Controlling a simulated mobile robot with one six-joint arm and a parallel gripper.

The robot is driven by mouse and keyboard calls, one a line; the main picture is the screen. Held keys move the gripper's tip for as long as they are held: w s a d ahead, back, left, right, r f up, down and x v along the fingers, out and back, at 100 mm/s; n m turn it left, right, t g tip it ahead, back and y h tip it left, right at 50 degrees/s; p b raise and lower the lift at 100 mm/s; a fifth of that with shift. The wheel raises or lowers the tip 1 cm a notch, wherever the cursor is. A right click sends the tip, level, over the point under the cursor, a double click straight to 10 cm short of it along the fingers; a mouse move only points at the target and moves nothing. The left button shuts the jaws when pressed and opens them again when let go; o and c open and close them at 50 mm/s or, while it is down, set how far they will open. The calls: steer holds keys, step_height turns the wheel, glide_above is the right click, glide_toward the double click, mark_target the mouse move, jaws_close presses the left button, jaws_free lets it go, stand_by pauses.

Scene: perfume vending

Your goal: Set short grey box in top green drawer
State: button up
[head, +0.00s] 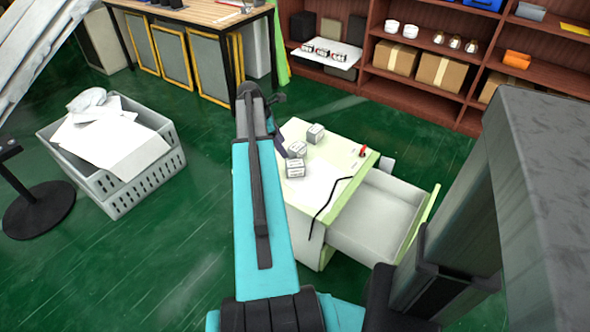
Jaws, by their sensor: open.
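Three small grey boxes with pale labels stand on the white top of a green-edged cabinet (345,160): one at the back (315,133), one in the middle (297,149) and one at the front (295,169). The middle one looks the lowest and is partly hidden, but I cannot be sure which is the short one. The top green drawer (384,212) is pulled out to the right, and its visible inside is empty. My gripper (282,146) is mostly hidden behind my arm; a dark part shows just left of the boxes. It is open, with nothing seen in it.
A dark cable (327,205) and a small red item (362,151) lie on the cabinet top. Grey crates with papers (115,160) stand at left. A workbench (205,14) and a brown shelf (455,60) stand behind. Green floor is clear between them.

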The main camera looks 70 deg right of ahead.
mark_target(294, 163)
steer(key=x, duration=0.7)
steer(key=shift+f+b, duration=0.2)
steer(key=shift+b, duration=0.2)
steer(key=shift+s+d+f, duration=0.1)
steer(key=shift+s+f, duration=0.05)
steer(key=shift+f, duration=0.1)
steer(key=shift+f, duration=0.1)
steer(key=shift+b+x, duration=0.4)
steer(key=shift+x, duration=2.15)
steer(key=shift+s, duration=0.2)
steer(key=c, duration=1.3)
